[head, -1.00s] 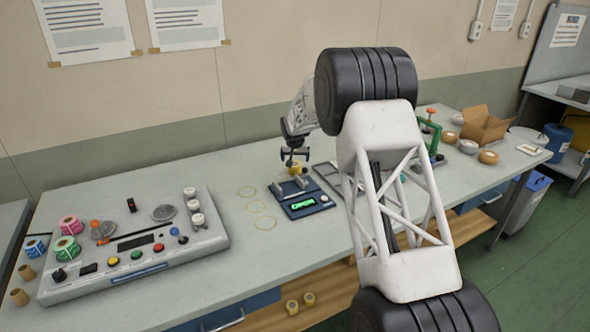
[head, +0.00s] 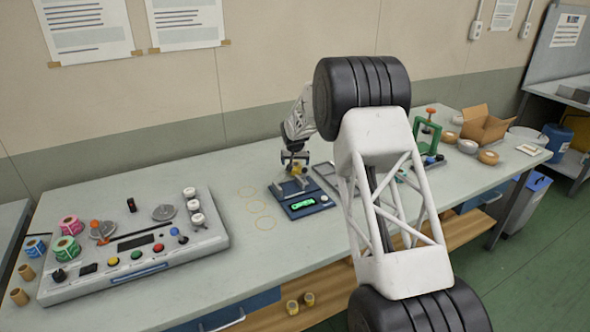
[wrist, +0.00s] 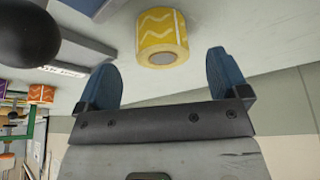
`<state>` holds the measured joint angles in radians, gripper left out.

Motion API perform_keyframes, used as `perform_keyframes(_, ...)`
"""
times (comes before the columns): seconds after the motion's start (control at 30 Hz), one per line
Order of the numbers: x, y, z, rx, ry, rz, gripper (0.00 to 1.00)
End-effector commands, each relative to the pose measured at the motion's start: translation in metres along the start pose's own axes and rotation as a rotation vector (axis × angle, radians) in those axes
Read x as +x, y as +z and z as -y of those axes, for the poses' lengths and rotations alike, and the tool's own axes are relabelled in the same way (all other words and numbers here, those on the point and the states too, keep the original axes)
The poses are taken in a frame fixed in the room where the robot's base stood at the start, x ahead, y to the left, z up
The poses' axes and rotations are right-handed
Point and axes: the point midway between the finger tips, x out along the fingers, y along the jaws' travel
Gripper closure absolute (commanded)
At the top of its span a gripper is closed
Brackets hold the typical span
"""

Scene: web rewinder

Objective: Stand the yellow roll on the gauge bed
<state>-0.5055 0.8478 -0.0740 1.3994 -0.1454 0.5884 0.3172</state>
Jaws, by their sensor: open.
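The yellow roll (wrist: 162,33) has a pale wavy pattern and shows its core end in the wrist view. It looks upright on the pale bench top, apart from my fingers. My gripper (wrist: 163,82) is open and empty, with blue fingertips spread to either side of the roll and just short of it. In the head view my gripper (head: 295,158) is just above the roll (head: 298,168), which is partly hidden. The gauge bed (head: 303,205), a dark blue unit with a lit green display and metal jaws, is just in front of the roll.
A grey control console (head: 135,250) with pink, green and blue rolls stands at the left. Flat rings (head: 257,207) lie left of the gauge. A green-framed press (head: 427,137), cream rolls and a cardboard box (head: 484,128) stand at the right. My arm hides part of the bench.

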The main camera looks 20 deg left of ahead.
Motion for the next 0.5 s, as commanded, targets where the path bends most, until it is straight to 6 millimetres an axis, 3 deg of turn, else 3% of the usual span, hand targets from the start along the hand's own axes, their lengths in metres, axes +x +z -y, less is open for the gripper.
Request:
perform_keyframes(0.27, 0.008, -0.001, 0.001, 0.0, 0.0, 0.0, 0.07)
perform_keyframes(0.5, 0.026, -0.001, 0.002, 0.0, 0.0, 0.001, 0.07)
